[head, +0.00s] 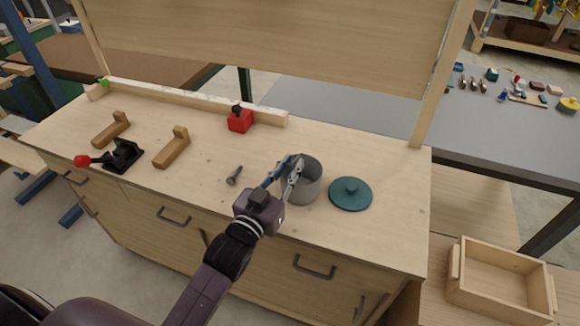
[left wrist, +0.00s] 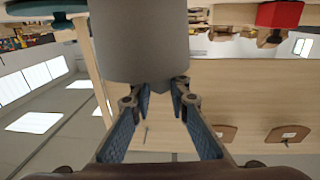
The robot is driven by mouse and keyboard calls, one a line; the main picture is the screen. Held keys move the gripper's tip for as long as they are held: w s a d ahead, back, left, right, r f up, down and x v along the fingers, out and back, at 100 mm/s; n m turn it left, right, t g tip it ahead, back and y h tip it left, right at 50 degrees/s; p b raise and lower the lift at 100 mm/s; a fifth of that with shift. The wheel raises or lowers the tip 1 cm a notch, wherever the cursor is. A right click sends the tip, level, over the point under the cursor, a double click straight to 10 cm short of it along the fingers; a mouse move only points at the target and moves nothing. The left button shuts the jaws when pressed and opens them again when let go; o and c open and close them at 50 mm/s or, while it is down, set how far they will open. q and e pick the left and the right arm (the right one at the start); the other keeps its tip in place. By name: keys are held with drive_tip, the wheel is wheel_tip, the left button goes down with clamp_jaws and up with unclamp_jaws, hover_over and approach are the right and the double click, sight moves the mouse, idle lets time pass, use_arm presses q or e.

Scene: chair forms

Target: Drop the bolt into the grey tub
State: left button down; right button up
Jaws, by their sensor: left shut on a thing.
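The grey bolt (head: 234,175) lies on the wooden bench top, left of the grey tub. The grey tub (head: 305,187) is open at the top and looks upright. My left gripper (head: 290,168) is at the tub's left rim in the head view, shut on the tub's wall. In the left wrist view, which looks upside down, the tub (left wrist: 140,45) fills the top middle and my fingertips (left wrist: 157,88) meet its rim edge. I cannot tell whether the tub touches the bench. My right gripper is not in view.
A teal lid (head: 350,194) lies just right of the tub. A red block (head: 240,120), two wooden pieces (head: 172,148) and a black toggle clamp (head: 122,155) stand further left. A wooden tray (head: 500,312) is at lower right. The bench's right end is clear.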

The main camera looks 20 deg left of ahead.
use_arm(q)
drive_tip(key=shift+f, duration=0.1)
drive_tip(key=c, duration=1.8)
unclamp_jaws()
drive_tip(key=shift+o, duration=0.2)
drive_tip(key=shift+s+f, duration=0.1)
drive_tip(key=shift+s, duration=0.05)
drive_tip(key=s+a, duration=0.1)
drive_tip(key=s, duration=1)
drive_tip(key=shift+s+a, duration=0.35)
